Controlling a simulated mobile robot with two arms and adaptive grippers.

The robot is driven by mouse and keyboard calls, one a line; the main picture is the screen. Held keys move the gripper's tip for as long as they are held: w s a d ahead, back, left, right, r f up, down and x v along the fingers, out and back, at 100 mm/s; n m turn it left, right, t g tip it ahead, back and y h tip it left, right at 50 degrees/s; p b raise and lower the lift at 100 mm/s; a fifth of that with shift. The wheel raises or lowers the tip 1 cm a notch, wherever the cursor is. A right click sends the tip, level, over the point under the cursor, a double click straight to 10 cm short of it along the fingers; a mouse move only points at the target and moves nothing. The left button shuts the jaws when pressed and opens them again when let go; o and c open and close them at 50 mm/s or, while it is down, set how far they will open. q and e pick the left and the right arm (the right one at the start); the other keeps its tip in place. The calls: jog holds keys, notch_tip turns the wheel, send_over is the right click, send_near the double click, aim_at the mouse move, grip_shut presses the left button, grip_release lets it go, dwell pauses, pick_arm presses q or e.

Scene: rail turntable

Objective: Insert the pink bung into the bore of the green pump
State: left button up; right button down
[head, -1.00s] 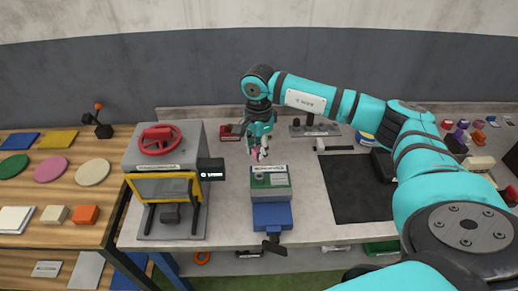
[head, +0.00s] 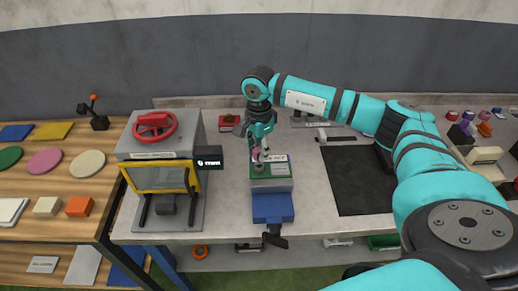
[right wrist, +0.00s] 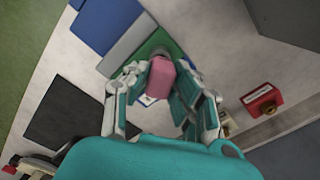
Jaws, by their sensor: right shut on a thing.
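My right gripper (head: 258,154) points down, shut on the pink bung (head: 255,153) above the pump's back left. In the right wrist view the pink bung (right wrist: 160,80) stands between the fingers, with the green top (right wrist: 150,45) beyond it. The bung overlaps the bore area there, so I cannot tell whether they touch. My left gripper is out of view.
A grey machine with a red handwheel (head: 155,127) and yellow-framed window stands left of the pump. A red box (head: 229,123) lies behind. A black mat (head: 358,182) is on the right. A wooden table with coloured pieces is at far left.

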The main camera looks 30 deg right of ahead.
jog(key=shift+b, duration=0.6)
dwell(1.3)
jog(key=shift+f+b, duration=1.55)
jog(key=shift+f, duration=0.2)
jog(key=c, duration=1)
grip_release()
jog(key=shift+r, duration=0.1)
jog(key=shift+c, duration=0.2)
jog(key=shift+r, duration=0.1)
notch_tip(320, 180, up, 12)
jog(key=shift+f, duration=0.1)
